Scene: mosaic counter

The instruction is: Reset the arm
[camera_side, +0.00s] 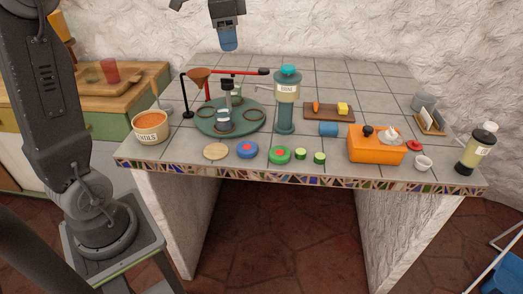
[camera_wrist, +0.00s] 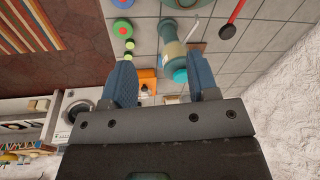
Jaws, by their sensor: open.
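My gripper (camera_side: 228,40) hangs in the air above the back of the tiled counter (camera_side: 345,85), at the top of the side view. In the wrist view my gripper (camera_wrist: 165,82) has its two blue fingers apart with nothing held between them. The counter and its things lie well below the fingers. The tall teal bottle (camera_side: 286,105) stands nearest beneath and to the right of my gripper in the side view; it also shows beyond the fingers in the wrist view (camera_wrist: 172,45).
The back tiles are mostly clear.

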